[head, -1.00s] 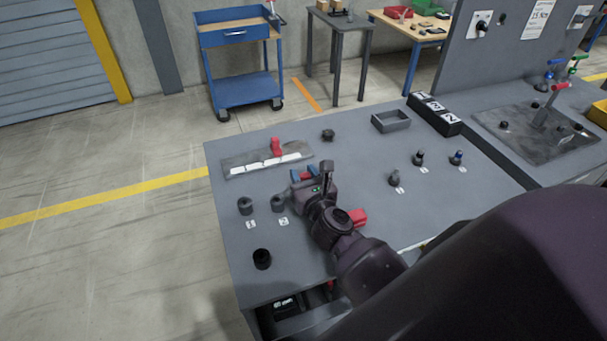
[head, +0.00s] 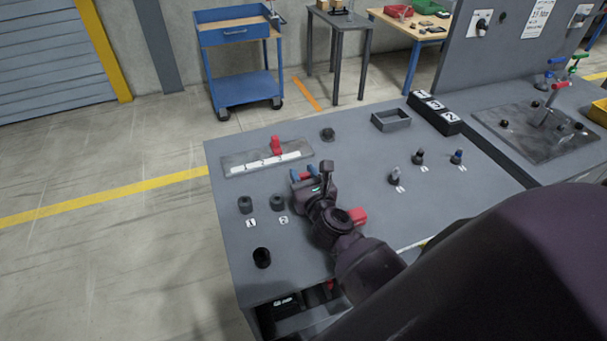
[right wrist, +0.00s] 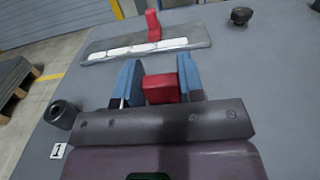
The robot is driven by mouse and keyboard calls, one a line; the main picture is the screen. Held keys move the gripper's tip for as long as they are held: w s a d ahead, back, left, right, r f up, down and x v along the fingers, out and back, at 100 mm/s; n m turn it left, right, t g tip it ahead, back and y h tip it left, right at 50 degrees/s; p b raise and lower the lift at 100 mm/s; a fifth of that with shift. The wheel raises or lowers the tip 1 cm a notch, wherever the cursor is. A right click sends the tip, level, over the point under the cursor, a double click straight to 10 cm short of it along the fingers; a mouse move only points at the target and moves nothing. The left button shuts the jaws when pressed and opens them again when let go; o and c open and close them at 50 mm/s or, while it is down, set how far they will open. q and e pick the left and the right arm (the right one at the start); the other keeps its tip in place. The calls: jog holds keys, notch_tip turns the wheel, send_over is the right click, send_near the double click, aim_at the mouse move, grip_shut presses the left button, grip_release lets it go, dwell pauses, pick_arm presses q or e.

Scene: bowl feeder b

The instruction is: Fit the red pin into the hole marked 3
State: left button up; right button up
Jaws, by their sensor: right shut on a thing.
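My right gripper (head: 304,175) is low over the table's left half, its blue fingers pointing toward the back. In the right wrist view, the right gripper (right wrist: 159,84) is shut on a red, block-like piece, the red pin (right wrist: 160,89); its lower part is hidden. Two dark round sockets stand to the left: the one with label 1 (head: 245,205) and the one with label 2 (head: 278,202). Socket 1 also shows in the wrist view (right wrist: 62,114). I cannot make out a hole marked 3 near them; my gripper and arm cover that area. My left gripper is not in view.
A grey plate (head: 234,171) with white labels and an upright red handle (head: 276,145) lies beyond the gripper. A black cup (head: 262,258) stands near the front-left edge, a dark knob (head: 328,134) behind. Several small pegs and a grey tray (head: 391,121) are to the right.

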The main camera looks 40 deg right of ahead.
jog(key=shift+f, duration=0.25)
jog(key=shift+s+f, duration=0.15)
dwell(0.6)
dwell(0.3)
jog(key=shift+r, duration=0.3)
dwell(0.3)
jog(key=o, duration=0.9)
jog(key=shift+c, duration=0.2)
jog(key=shift+o, duration=0.7)
